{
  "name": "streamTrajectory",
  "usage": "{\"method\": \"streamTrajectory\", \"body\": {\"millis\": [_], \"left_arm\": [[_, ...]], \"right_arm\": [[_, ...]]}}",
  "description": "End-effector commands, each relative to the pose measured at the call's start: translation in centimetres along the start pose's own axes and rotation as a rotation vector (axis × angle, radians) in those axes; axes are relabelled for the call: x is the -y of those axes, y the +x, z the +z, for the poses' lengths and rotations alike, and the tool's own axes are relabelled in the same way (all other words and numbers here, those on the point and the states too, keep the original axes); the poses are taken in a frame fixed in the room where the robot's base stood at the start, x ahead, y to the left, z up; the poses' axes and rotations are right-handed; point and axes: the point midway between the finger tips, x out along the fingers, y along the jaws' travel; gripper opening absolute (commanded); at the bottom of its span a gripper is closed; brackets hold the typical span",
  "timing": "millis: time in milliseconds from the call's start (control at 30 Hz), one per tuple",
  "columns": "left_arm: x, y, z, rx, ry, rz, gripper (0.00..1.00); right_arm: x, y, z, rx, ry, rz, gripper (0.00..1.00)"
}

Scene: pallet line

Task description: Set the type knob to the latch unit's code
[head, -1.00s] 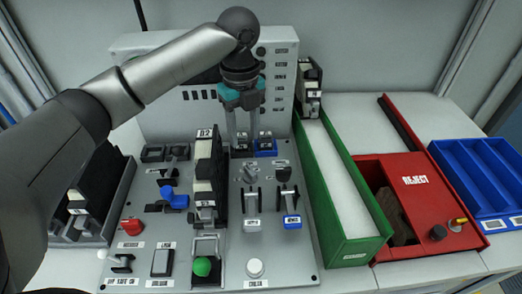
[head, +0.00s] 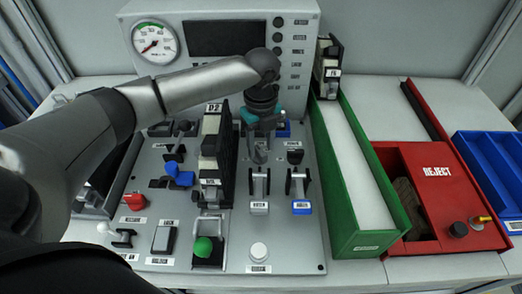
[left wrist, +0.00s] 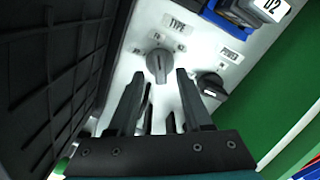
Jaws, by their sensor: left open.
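The type knob (left wrist: 158,65) is a grey round knob with a raised bar, under the word TYPE in the left wrist view. Small position marks surround it, too blurred to read surely. Its bar looks roughly upright in that view. In the head view the knob (head: 261,157) shows just below my left gripper (head: 260,143). In the left wrist view the open fingers of my left gripper (left wrist: 160,76) straddle the knob's near side; contact cannot be told. A tall black-and-white unit (head: 211,150) stands left of the gripper, its top label reading like D2 or P2. My right gripper is not seen.
The dark POWER knob (left wrist: 212,85) is close on the right. Two levers (head: 259,182) stand nearer on the panel. A green chute (head: 362,190) holds another unit (head: 331,72) at its far end. A red reject bin (head: 440,200) is farther right.

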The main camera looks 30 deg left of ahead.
Motion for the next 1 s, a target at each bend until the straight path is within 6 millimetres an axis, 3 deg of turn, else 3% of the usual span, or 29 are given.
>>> {"method": "streamTrajectory", "body": {"millis": [133, 467, 900, 1000], "left_arm": [[-0.02, 1.41, -0.06, -0.001, 0.001, 0.001, 0.50], [0.00, 1.68, -0.02, 0.000, 0.001, 0.000, 0.50], [-0.01, 1.65, -0.02, 0.000, 0.001, 0.000, 0.02], [-0.02, 1.64, -0.01, 0.000, 0.001, 0.000, 0.00]], "right_arm": [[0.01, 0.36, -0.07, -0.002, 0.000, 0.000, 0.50], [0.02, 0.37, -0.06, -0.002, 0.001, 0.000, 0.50], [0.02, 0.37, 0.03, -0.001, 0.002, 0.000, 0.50], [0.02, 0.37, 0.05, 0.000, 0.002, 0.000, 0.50]]}}
